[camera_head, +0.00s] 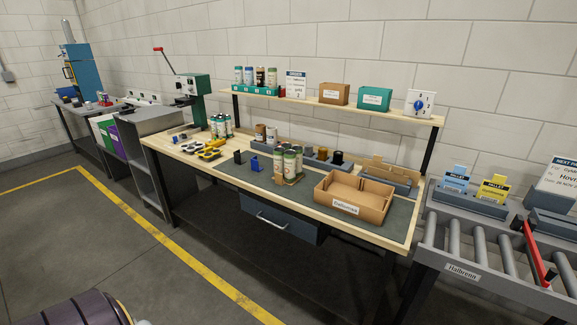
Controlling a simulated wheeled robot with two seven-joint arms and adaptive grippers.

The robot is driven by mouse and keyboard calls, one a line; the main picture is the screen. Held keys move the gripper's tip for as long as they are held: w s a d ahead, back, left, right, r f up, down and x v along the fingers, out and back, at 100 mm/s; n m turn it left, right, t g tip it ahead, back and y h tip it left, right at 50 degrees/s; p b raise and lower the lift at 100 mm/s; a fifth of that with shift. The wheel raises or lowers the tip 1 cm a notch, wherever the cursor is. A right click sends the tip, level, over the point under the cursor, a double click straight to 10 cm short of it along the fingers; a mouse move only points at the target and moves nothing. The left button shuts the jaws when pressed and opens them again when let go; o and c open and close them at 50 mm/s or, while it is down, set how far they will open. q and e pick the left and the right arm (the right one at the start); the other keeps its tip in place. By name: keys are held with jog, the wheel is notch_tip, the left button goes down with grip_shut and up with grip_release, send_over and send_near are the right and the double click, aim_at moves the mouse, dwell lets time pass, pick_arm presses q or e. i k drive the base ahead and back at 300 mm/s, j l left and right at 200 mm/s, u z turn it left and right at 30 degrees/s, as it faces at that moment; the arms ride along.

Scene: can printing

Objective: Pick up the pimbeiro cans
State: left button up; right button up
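A group of several pale cans with green bands (289,163) stands upright on the grey mat in the middle of the workbench. A second group of similar pale and green cans (221,126) stands farther back, next to the green lever press. More cans with mixed labels (256,77) stand in a teal tray (254,92) on the upper shelf. The can labels are too small to read, so I cannot tell which are pimbeiro. Neither of my grippers is in view.
An open cardboard box (326,204) with a name label sits on the mat, right of the middle cans. The green press (193,90) stands at the bench's back left. A roller conveyor (482,242) with pallet signs is at right. Floor before the bench is clear.

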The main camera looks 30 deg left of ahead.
aim_at(287, 159)
jog(key=i+j+u, duration=0.8)
jog(key=i+j, duration=0.1)
jog(key=i, duration=0.1)
